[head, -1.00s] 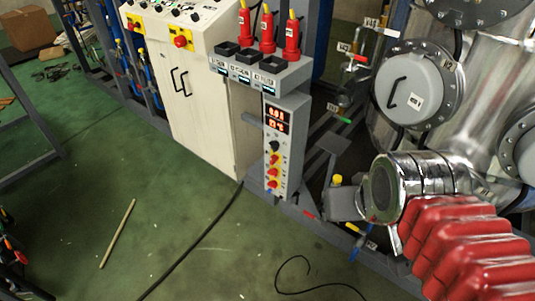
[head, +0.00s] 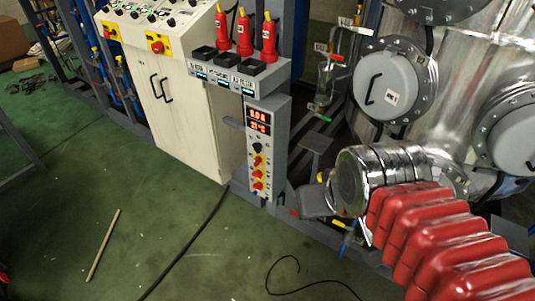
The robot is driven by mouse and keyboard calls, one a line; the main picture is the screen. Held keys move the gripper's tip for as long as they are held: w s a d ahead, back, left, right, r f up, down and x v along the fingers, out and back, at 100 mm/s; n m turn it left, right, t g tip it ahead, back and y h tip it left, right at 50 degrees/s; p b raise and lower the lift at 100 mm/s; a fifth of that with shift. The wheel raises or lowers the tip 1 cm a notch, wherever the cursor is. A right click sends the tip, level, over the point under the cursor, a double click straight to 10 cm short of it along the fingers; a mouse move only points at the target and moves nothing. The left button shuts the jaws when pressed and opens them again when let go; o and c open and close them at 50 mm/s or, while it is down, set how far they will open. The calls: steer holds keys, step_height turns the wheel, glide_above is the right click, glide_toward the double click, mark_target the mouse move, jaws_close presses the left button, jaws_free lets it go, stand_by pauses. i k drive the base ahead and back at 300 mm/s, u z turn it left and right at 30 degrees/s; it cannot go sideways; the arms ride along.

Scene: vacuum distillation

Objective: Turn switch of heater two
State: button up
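A narrow grey control box (head: 265,150) with a red lit two-line display (head: 259,121) stands upright right of the white cabinet in the head view. Down its front are a black knob (head: 257,148) and red switches on yellow plates (head: 258,173). Their labels are too small to read, so I cannot tell which one belongs to heater two. My arm enters from the lower right with red bellows and a chrome wrist. The end of my arm (head: 352,187) is right of the box, apart from it in the picture. I cannot make out my gripper's fingers.
The white cabinet (head: 185,110) has a sloped panel with yellow-backed red switches. Red plugs (head: 244,33) stand above the grey box. Metal vessels (head: 388,85) and pipes fill the right. A black cable (head: 190,245) and a wooden stick (head: 103,246) lie on the open green floor.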

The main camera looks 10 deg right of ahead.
mark_target(259, 174)
steer(key=z, duration=0.05)
steer(key=i, duration=1.25)
steer(key=u, duration=2.85)
